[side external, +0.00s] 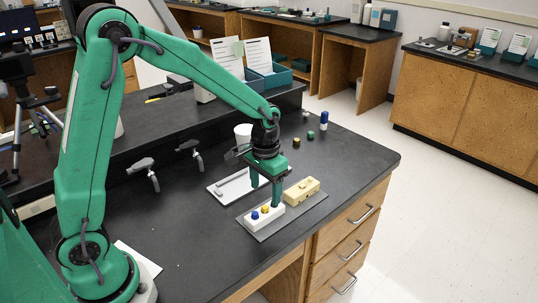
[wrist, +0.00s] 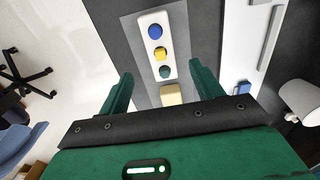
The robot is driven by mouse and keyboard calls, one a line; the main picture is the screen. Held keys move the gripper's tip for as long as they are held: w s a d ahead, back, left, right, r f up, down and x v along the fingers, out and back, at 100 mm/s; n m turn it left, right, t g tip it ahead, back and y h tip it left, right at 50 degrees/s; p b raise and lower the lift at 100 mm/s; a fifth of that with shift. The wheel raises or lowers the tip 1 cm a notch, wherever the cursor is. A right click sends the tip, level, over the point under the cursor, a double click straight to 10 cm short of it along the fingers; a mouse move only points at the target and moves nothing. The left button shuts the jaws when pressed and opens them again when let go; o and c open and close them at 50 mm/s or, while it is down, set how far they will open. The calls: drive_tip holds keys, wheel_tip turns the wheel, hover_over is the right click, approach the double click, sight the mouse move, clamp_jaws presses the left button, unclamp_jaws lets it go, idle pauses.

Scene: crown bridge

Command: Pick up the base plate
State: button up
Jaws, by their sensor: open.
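My gripper (side external: 265,197) is open, pointing down over the mat. In the wrist view its fingers (wrist: 163,72) are spread, with the plate's green end between and just beyond them. Nothing is held.
A white tray (side external: 222,195) with a pale bar lies behind the mat. A white cup (side external: 243,131) stands behind my gripper. Small dark pieces (side external: 296,142) and a blue-and-white bottle (side external: 324,121) stand at the back right. The bench front left of the mat is clear.

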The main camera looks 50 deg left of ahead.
sight(265, 207)
drive_tip(key=shift+s+f, duration=0.1)
drive_tip(key=shift+f, duration=3.9)
drive_tip(key=c, duration=1.2)
